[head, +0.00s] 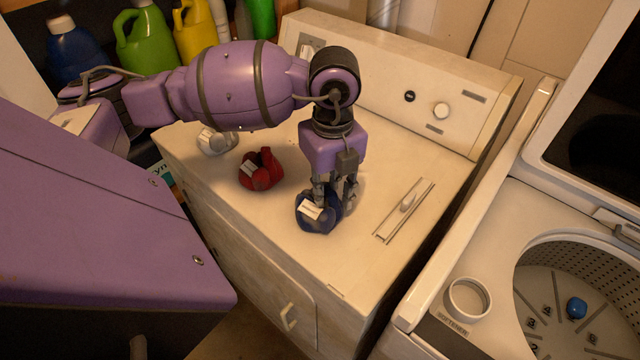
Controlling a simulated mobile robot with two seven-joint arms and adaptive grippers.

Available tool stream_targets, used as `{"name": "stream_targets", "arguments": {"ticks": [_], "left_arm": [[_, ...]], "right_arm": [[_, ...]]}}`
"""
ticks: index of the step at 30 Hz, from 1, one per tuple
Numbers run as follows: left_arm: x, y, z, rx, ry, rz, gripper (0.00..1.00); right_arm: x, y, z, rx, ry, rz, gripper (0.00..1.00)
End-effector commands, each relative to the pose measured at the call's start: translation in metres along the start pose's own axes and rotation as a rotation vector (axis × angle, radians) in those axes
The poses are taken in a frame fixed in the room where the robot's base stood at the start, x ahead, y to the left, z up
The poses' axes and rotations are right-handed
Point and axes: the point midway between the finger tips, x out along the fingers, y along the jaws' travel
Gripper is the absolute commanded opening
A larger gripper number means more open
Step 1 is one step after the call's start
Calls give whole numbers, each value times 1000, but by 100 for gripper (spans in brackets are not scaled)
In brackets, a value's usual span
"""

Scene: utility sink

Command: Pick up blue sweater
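The blue sweater (316,217) is a small dark blue folded bundle with a white tag, resting on top of the cream dryer (290,245). My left gripper (336,203) points down at the sweater from above, with its fingers at the bundle's back and right side. The fingertips are partly hidden against the dark cloth, so I cannot tell whether they are closed on it. My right gripper is not in view.
A red bundle (261,169) and a white bundle (213,141) lie on the dryer, left of the sweater. A flat slotted panel (404,209) is to the right. The open washer (467,298) stands at right, with a blue piece (577,308) in its drum. Bottles (145,42) stand behind.

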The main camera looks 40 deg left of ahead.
Motion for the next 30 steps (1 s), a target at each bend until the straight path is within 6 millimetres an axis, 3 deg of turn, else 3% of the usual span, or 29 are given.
{"name": "stream_targets", "arguments": {"ticks": [5, 20, 26, 30], "left_arm": [[0, 0, 0, 0, 0, -1, 0], [0, 0, 0, 0, 1, 1, 0], [-15, -1, 0, 1, 0, -3, 0], [-38, 1, -5, 5, -1, -5, 0]], "right_arm": [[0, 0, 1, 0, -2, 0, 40], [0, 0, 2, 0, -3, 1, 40], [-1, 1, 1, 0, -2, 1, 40], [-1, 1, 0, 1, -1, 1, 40]]}}
